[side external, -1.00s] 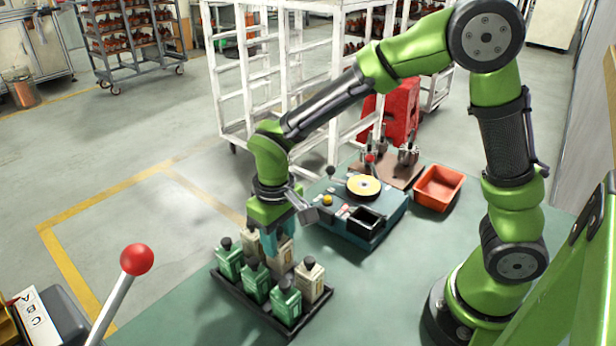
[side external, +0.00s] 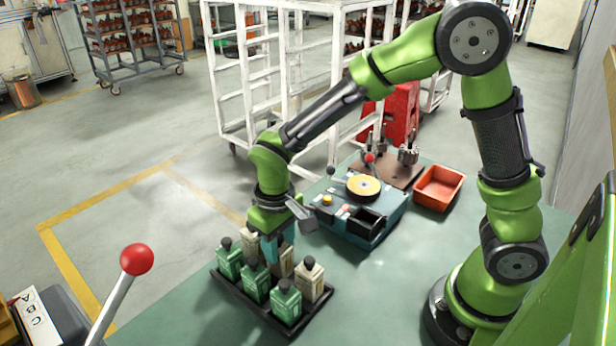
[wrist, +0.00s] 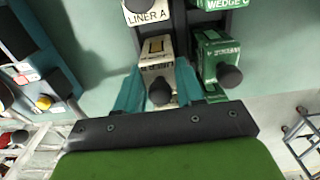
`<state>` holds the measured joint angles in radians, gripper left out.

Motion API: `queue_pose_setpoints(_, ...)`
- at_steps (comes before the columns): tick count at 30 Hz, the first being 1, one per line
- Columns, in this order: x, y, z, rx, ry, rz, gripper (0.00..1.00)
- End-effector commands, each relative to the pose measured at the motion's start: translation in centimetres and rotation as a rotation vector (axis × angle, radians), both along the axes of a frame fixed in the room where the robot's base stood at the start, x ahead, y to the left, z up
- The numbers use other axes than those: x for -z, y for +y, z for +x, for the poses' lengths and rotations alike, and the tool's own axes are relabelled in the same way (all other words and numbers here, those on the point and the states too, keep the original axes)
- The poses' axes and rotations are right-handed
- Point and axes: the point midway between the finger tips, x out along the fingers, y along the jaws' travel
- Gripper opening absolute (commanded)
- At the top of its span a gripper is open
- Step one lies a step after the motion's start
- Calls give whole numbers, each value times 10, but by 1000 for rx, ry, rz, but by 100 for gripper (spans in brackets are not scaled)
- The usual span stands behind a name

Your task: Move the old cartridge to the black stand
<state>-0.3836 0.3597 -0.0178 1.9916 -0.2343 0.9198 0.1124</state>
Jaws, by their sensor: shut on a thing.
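Green and cream cartridges with black caps stand in two rows in a black tray (side external: 243,304). My gripper (side external: 275,246) reaches down into the cream row from above. In the wrist view, its teal fingers (wrist: 158,88) are shut on a cream cartridge (wrist: 157,62) with a LINER label, one finger on each side. It looks upright, in the middle of its row; whether it touches the tray is hidden. Another cream cartridge (side external: 310,279) and a green cartridge (side external: 286,302) stand nearby. A black open-topped holder (side external: 362,222) sits on the teal machine; whether it is the black stand is unclear.
The teal machine (side external: 335,228) carries a yellow disc (side external: 363,187). A red-knobbed lever (side external: 137,260) stands in the left foreground. The green table right of the tray is clear.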

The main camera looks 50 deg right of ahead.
Motion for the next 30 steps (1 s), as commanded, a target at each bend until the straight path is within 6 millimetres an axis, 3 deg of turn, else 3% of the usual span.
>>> queue_pose_setpoints(20, 8, 0, 0, 0, 0, 0, 0)
queue_pose_setpoints(21, 7, 0, 0, 0, -1, 0, 39)
queue_pose_setpoints(27, 7, 0, 0, 0, -1, 0, 67)
queue_pose_setpoints(30, 7, 0, 0, 0, -1, 0, 67)
